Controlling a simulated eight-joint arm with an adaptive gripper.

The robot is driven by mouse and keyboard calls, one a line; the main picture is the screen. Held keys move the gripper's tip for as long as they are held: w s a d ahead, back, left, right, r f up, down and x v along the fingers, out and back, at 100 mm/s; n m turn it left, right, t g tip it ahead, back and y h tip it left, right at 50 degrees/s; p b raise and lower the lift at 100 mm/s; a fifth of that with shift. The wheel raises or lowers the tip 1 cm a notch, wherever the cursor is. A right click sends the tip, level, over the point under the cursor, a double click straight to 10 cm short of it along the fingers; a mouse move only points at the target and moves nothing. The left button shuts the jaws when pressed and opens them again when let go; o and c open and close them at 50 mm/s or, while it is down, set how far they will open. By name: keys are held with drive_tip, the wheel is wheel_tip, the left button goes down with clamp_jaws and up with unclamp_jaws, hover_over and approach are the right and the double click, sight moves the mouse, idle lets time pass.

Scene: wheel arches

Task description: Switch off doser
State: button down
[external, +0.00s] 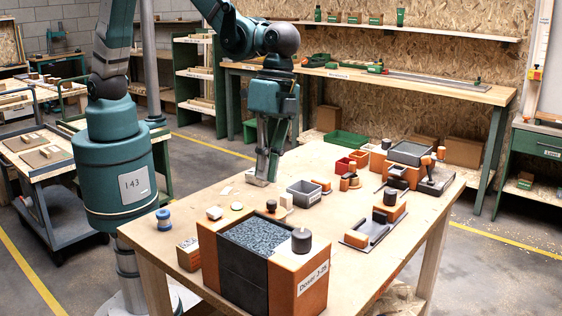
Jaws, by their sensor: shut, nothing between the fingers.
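The doser (242,275) stands at the front of the wooden table (350,265). It is an orange and dark box with a label reading "Doser" on its right side. Its top holds grey granules (259,236).
A grey open bin (304,193) is right of my gripper. Small red bins, an orange and black fixture (376,226) and a machine (411,153) stand farther right. A blue spool (164,219) is at the left edge. The front right of the table is clear.

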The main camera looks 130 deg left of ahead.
drive_tip(key=shift+f, duration=0.15)
idle(0.3)
drive_tip(key=shift+b+x, duration=0.4)
drive_tip(key=shift+x, duration=6.5)
drive_tip(key=shift+d, duration=0.1)
